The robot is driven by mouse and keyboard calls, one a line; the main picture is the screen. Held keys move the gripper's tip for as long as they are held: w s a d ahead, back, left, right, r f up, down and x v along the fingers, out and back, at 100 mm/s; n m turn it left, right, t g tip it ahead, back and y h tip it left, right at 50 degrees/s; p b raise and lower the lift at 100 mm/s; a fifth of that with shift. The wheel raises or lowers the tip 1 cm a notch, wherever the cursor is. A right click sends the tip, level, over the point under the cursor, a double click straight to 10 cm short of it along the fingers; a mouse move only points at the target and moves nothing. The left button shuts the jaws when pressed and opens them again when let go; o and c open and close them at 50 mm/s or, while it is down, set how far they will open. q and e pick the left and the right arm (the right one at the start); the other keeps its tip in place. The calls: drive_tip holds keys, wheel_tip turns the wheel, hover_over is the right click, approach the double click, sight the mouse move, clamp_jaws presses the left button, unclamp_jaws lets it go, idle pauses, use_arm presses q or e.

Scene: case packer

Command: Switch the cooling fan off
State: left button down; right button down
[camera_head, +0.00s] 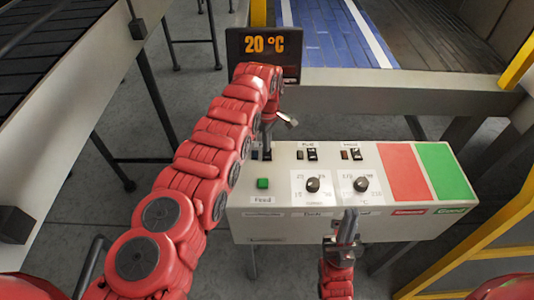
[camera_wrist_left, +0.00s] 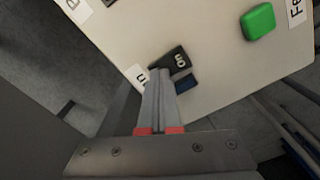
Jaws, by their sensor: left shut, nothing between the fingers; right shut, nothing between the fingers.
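A black rocker switch marked "on" (camera_wrist_left: 178,60) shows in the left wrist view, with a small dark blue piece (camera_wrist_left: 187,83) beside it. The label next to it is mostly hidden, so I cannot read its name. My left gripper (camera_head: 267,148) is shut and empty. It points down at the left switch on the white control box (camera_head: 300,228). Its fingertips (camera_wrist_left: 160,72) are at the switch's edge; I cannot tell whether they touch it. My right gripper (camera_head: 348,215) is shut and empty, in front of the box's front face below the knobs.
The box also carries two more switches (camera_head: 312,153) (camera_head: 356,153), two black knobs (camera_head: 313,185) (camera_head: 361,184), a green button (camera_head: 263,183), a red panel (camera_head: 408,172) and a green panel (camera_head: 446,171). A display (camera_head: 264,45) reading 20 °C stands behind.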

use_arm(q)
wheel_tip(320, 180, up, 3)
drive_tip(key=shift+f+p, duration=0.2)
drive_tip(key=shift+p, duration=1)
wheel_tip(320, 180, up, 2)
drive_tip(key=shift+r+p, duration=0.1)
drive_tip(key=shift+p, duration=0.6)
wheel_tip(320, 180, up, 2)
drive_tip(key=shift+r+p, duration=0.1)
drive_tip(key=shift+p, duration=0.2)
